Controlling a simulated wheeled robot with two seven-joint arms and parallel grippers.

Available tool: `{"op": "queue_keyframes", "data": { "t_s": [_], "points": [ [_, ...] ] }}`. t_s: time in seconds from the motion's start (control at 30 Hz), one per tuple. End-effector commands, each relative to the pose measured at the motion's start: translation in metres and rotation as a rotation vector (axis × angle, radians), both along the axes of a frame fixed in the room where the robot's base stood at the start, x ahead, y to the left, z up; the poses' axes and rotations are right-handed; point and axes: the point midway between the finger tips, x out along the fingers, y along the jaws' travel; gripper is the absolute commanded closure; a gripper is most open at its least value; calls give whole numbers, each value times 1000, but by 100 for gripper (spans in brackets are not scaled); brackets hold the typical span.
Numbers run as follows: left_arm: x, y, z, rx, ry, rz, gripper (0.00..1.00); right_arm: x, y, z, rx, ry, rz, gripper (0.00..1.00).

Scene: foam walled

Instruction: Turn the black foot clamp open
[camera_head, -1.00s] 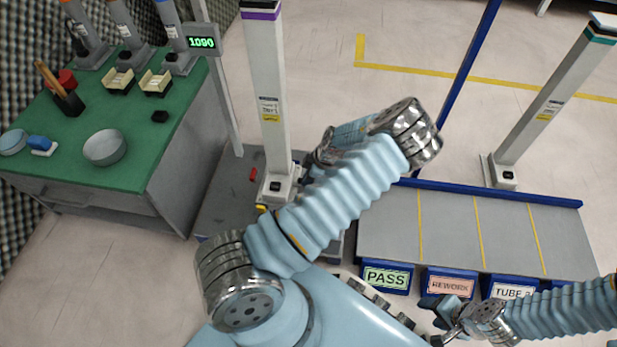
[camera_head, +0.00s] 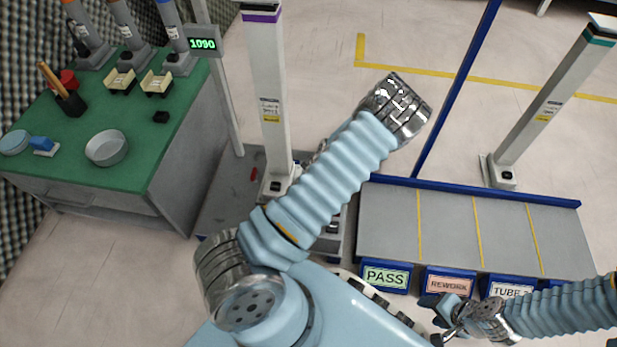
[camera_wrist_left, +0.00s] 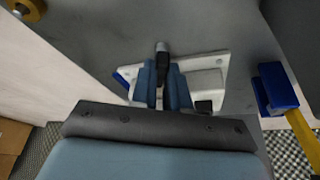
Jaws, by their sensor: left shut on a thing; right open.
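In the left wrist view, a small black clamp lever (camera_wrist_left: 162,49) stands up between the two blue fingers of my left gripper (camera_wrist_left: 162,84). The fingers are shut on it, above a white foot plate (camera_wrist_left: 207,82) on a grey surface. The fingers hide the lower part of the lever. In the head view my left arm covers my left gripper and the clamp. A white post (camera_head: 268,95) with a purple top stands on a grey platform beside that arm. My right gripper (camera_head: 447,332) is open and empty at the lower right.
A green-topped bench (camera_head: 130,160) with bowls and tubes stands at the left. A grey, blue-edged rack (camera_head: 385,225) with labelled blue bins lies at the right, with another white post (camera_head: 548,100) behind it. In the wrist view, a blue and yellow part (camera_wrist_left: 275,88) is close by.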

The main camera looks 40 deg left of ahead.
Motion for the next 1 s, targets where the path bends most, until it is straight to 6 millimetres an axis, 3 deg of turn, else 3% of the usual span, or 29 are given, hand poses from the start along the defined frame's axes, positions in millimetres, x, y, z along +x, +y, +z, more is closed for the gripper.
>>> {"op": "queue_keyframes", "data": {
  "t_s": [1.0],
  "points": [
    [-9,5,-1,2,-4,-914,100,1,0,-20,-1,-4,-3,45]
  ]
}}
